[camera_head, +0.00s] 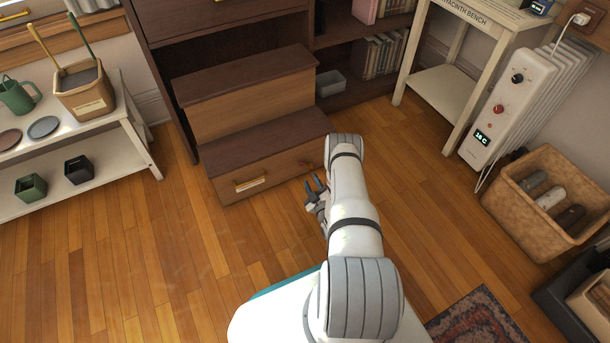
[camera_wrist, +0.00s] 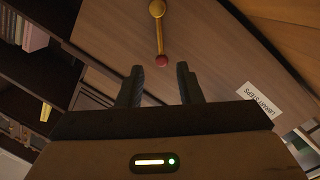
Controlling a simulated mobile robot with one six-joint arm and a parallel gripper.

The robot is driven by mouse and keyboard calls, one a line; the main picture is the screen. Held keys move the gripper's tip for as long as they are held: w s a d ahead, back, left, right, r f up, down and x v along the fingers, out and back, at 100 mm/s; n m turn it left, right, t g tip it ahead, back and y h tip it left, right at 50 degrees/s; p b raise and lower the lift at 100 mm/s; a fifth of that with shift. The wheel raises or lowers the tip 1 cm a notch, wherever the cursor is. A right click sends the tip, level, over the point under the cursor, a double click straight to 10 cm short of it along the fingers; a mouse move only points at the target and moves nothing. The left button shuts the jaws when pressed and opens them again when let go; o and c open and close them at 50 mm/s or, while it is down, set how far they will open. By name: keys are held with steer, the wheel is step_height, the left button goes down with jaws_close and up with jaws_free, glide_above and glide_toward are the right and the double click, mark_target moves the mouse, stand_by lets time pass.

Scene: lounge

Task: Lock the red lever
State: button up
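The red lever (camera_wrist: 160,35) shows in the wrist view as a brass rod with a round brass pivot at the picture's top and a red knob at its lower end. It is mounted on a brown wooden panel (camera_wrist: 120,35). My gripper (camera_wrist: 160,70) is open and empty, its two dark fingers apart. In the picture, the red knob lies just above and between the fingertips; I cannot tell how much depth separates them.
A white shelf (camera_head: 140,150) stands left. A bench (camera_head: 445,85), heater (camera_head: 505,105) and basket (camera_head: 525,205) stand right. A white label (camera_wrist: 262,99) is on the panel. Floor at left is clear.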

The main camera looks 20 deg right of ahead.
mark_target(306, 166)
steer(key=w+b, duration=0.3)
steer(key=w, duration=0.4)
steer(key=shift+w+d+f, duration=0.15)
steer(key=shift+w+d, duration=0.05)
steer(key=shift+d, duration=0.2)
jaws_close()
